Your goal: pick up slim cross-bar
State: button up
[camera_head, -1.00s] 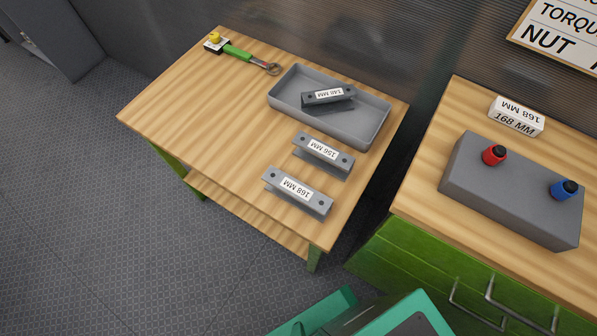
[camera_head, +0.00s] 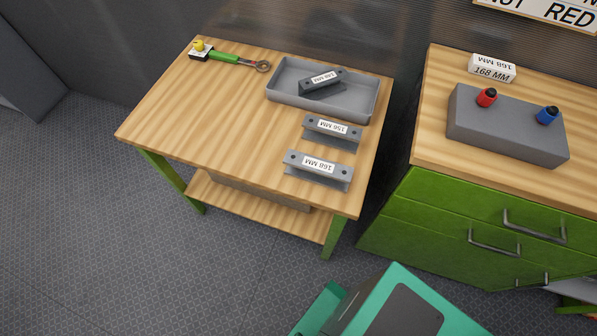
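Three grey cross-bars with white labels show on the wooden table (camera_head: 190,120) in the head view. One cross-bar (camera_head: 345,179), labelled 168 MM, lies nearest the front right corner. Another cross-bar (camera_head: 345,142), labelled 156 MM, lies just behind it. A third cross-bar (camera_head: 309,89) lies tilted inside the grey tray (camera_head: 357,108); its label is too small to read surely. I cannot tell by looks alone which one is the slim cross-bar. My gripper is not in view.
A green-handled wrench (camera_head: 224,57) lies at the table's back left. A green drawer cabinet (camera_head: 400,213) stands right of the table, past a gap. On it are a grey block (camera_head: 500,130) with red and blue knobs and a 168 MM sign (camera_head: 492,70). Open floor lies front left.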

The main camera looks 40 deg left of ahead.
aim_at(316, 170)
jog(key=u, duration=3)
jog(key=k, duration=0.9)
jog(key=z, duration=1)
jog(key=i, duration=1)
jog(key=z, duration=0.05)
